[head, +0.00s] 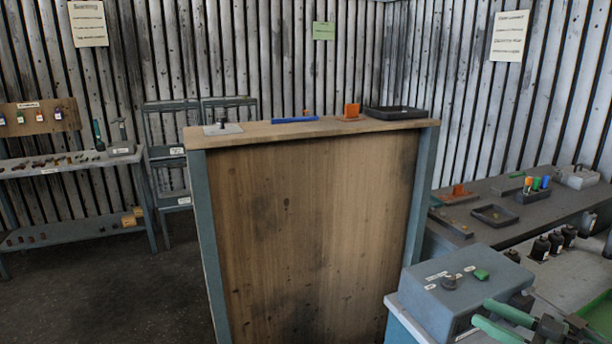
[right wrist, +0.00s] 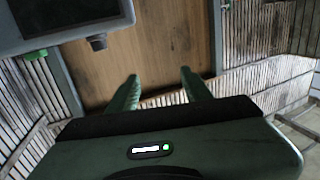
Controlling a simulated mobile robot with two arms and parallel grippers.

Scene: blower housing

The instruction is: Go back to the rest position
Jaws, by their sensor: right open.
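My right gripper (head: 481,311) is at the lower right of the head view, its green fingers apart with nothing visible between them. It appears close to a blue-grey box (head: 430,297) with a dark knob (head: 450,282) and a green button (head: 481,274) on top. In the right wrist view the two fingers of my right gripper (right wrist: 159,75) are spread, with a wood panel (right wrist: 155,45) beyond them and no object between them. My left gripper is in neither view.
A tall wood-fronted stand (head: 310,210) fills the middle. Its top holds a grey plate (head: 223,129), a blue strip (head: 295,120), an orange bracket (head: 351,111) and a dark tray (head: 394,112). A cluttered bench (head: 520,215) stands right, a shelf (head: 70,165) left. Floor (head: 110,290) is clear at left.

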